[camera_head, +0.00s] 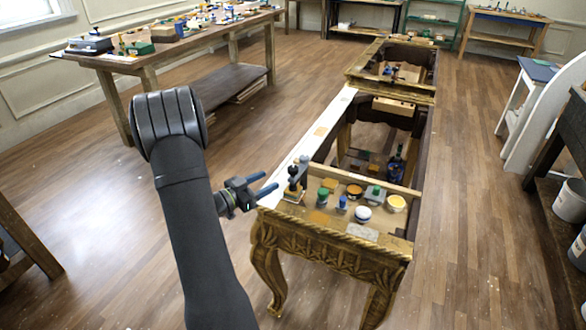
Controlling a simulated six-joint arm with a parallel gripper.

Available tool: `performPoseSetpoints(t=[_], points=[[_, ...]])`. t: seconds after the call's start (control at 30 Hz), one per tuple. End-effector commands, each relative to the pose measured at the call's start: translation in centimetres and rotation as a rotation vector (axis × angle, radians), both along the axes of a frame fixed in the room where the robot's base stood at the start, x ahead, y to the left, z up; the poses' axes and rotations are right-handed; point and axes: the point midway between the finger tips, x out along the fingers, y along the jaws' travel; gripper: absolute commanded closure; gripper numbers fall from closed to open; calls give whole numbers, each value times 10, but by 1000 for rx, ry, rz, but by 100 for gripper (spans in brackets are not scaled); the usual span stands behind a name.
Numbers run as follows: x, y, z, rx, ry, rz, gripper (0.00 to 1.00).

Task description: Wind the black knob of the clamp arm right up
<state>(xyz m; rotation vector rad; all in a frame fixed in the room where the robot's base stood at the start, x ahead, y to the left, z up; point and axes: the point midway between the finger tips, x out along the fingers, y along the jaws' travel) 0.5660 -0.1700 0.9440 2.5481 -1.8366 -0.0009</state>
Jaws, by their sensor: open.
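A small dark clamp (296,181) stands at the left front corner of the gilt console (330,243), beside the pale strip along its left edge.
Several small jars, including a white one (363,214) and a yellow one (396,203), stand on the console top right of the clamp. A dark blue bottle (396,163) stands behind them. The console's middle is open framework.

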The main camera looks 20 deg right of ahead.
Motion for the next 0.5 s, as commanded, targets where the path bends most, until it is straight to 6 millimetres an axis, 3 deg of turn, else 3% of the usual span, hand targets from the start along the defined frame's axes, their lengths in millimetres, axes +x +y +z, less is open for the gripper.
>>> performPoseSetpoints(t=[0.2, 0.5], points=[[15, -48, -1, 0, 0, -4, 47], [31, -96, -1, 0, 0, -2, 47]])
